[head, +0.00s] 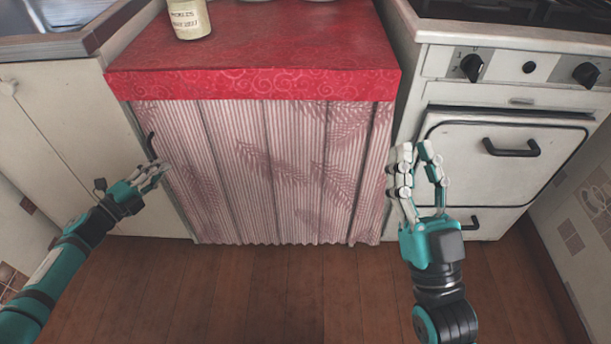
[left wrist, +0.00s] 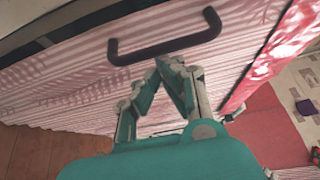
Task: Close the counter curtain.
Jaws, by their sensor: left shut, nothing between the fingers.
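The counter curtain (head: 262,165), striped pink and white with a fern pattern, hangs below the red counter top and spans the front from the left cabinet to near the stove. Its black handle (head: 151,145) is at its left edge; the handle (left wrist: 166,48) also shows in the left wrist view. My left gripper (head: 163,170) is just below the handle, shut and empty. In the left wrist view, its fingertips (left wrist: 171,66) meet close to the handle bar; I cannot tell whether they touch it. My right gripper (head: 414,150) is open and empty, in front of the stove's left side.
A labelled jar (head: 188,20) stands on the red oilcloth counter top (head: 270,50). A white stove (head: 505,165) with knobs and a black oven handle (head: 511,148) is at right. A cream cabinet (head: 75,140) is at left. The wooden floor (head: 250,290) in front is clear.

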